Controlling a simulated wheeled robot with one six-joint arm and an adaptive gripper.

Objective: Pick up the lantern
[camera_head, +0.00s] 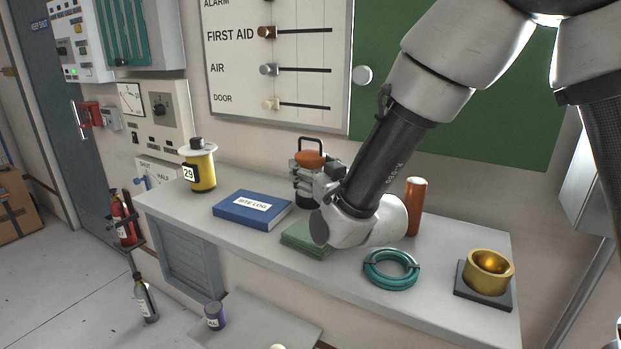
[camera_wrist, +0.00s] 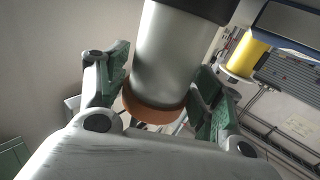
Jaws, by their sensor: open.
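The lantern (camera_head: 310,157) stands upright on the grey shelf against the wall, with an orange cap, a black wire handle and a dark base. In the wrist view its grey body (camera_wrist: 172,50) and orange cap fill the space between the fingers. My gripper (camera_head: 316,172) is open at the lantern, with one finger on each side of it; it also shows in the wrist view (camera_wrist: 163,68). I cannot tell whether either finger touches it. My gripper and wrist hide part of the lantern's body in the head view.
On the shelf (camera_head: 440,260) are a yellow canister (camera_head: 199,170), a blue book (camera_head: 252,209), a green book (camera_head: 305,238), a teal ring (camera_head: 391,269), an orange-brown cylinder (camera_head: 415,206) and a brass cup (camera_head: 488,268) on a dark base. A lever board (camera_head: 280,60) hangs behind.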

